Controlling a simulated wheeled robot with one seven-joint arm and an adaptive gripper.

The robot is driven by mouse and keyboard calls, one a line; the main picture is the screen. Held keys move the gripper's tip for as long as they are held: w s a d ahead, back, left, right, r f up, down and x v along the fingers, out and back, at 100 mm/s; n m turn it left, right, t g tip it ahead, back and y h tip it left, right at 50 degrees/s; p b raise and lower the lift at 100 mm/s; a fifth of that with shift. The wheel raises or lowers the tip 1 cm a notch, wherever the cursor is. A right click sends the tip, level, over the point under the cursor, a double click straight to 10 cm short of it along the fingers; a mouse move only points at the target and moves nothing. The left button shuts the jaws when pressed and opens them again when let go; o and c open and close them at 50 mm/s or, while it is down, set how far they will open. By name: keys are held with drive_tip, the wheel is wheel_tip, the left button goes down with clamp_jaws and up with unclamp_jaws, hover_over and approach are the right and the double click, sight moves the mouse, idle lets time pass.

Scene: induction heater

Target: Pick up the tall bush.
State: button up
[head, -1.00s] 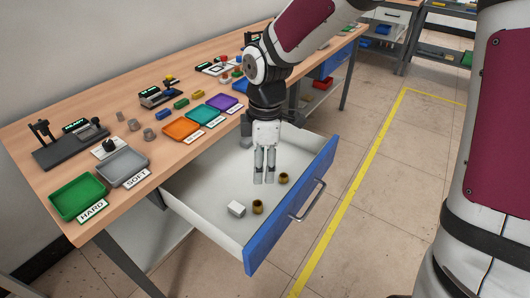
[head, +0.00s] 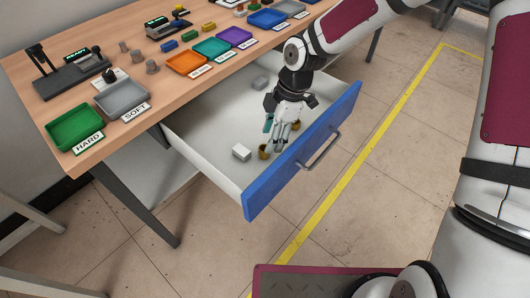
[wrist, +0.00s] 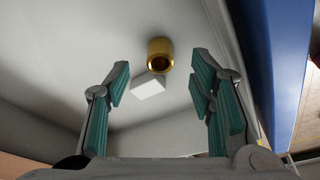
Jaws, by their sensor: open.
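Two brass bushes lie in the open drawer (head: 205,130). The nearer bush (head: 263,152) stands beside a white block (head: 241,152); the other (head: 295,125) is partly hidden behind my gripper (head: 275,138). In the wrist view the nearer bush (wrist: 160,54) stands ahead of and between the spread fingers, with its bore visible and the white block (wrist: 149,86) next to it. My gripper (wrist: 163,85) is open and empty, tilted above the bush and apart from it. I cannot tell from these views which bush is taller.
The blue drawer front (head: 300,150) with its handle rises close to my gripper. The workbench (head: 140,75) above holds a green tray (head: 76,126), a grey tray (head: 121,97) and several coloured trays.

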sight(264, 148)
drive_tip(key=shift+a+b+x, duration=0.15)
drive_tip(key=shift+b+x, duration=0.3)
drive_tip(key=shift+x, duration=1)
drive_tip(key=shift+a+b+x, duration=0.1)
drive_tip(key=shift+b+x, duration=0.35)
drive_tip(key=shift+x, duration=1)
drive_tip(key=shift+r, duration=0.15)
clamp_jaws()
